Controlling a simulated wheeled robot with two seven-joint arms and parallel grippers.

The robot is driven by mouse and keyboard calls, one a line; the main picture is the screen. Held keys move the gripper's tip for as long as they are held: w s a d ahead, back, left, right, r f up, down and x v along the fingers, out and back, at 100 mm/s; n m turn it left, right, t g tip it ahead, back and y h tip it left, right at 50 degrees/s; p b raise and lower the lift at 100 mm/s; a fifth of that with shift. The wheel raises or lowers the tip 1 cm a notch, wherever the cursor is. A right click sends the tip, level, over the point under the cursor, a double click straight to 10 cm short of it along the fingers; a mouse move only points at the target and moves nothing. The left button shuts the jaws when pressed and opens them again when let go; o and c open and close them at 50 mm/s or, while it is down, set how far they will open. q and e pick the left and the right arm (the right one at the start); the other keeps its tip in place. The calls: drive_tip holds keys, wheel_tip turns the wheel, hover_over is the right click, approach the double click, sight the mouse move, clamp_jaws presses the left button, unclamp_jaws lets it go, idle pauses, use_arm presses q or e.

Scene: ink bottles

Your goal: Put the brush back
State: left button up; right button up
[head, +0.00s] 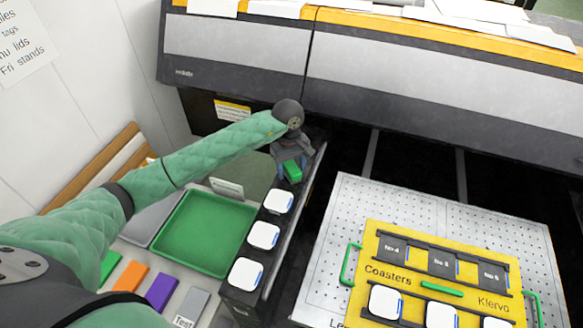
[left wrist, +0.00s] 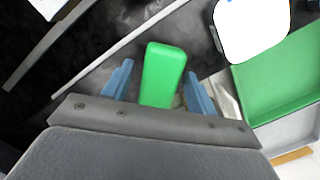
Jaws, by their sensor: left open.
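A green block-like piece with rounded edges (head: 292,170) sits at the far end of the narrow dark ledge; it may be the brush, though no bristles show. My left gripper (head: 291,174) is over it, at the end of the green-sleeved arm. In the left wrist view the green piece (left wrist: 163,74) stands between the two blue fingers (left wrist: 158,88), with a gap visible on each side. The jaws are open. The lower part of the piece is hidden by the gripper. My right gripper is not in view.
Several white-topped bottles (head: 264,235) line the dark ledge toward me. A green tray (head: 205,232) lies left of them, with coloured blocks (head: 162,290) nearer. A yellow coaster board (head: 430,287) rests on a perforated plate (head: 340,215) at right. A large machine (head: 400,80) stands behind.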

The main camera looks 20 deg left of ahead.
sight(291, 166)
use_arm(q)
drive_tip(key=shift+r, duration=0.1)
drive_tip(key=shift+w+r, duration=0.1)
drive_tip(key=shift+r, duration=0.2)
drive_tip(key=r, duration=0.4)
drive_tip(key=shift+w+a+r, duration=0.2)
drive_tip(key=shift+a+r, duration=0.05)
drive_tip(key=shift+r, duration=0.05)
wheel_tip(291, 166, up, 7)
drive_tip(key=shift+w+a+f, duration=0.15)
drive_tip(key=shift+w+a, duration=0.1)
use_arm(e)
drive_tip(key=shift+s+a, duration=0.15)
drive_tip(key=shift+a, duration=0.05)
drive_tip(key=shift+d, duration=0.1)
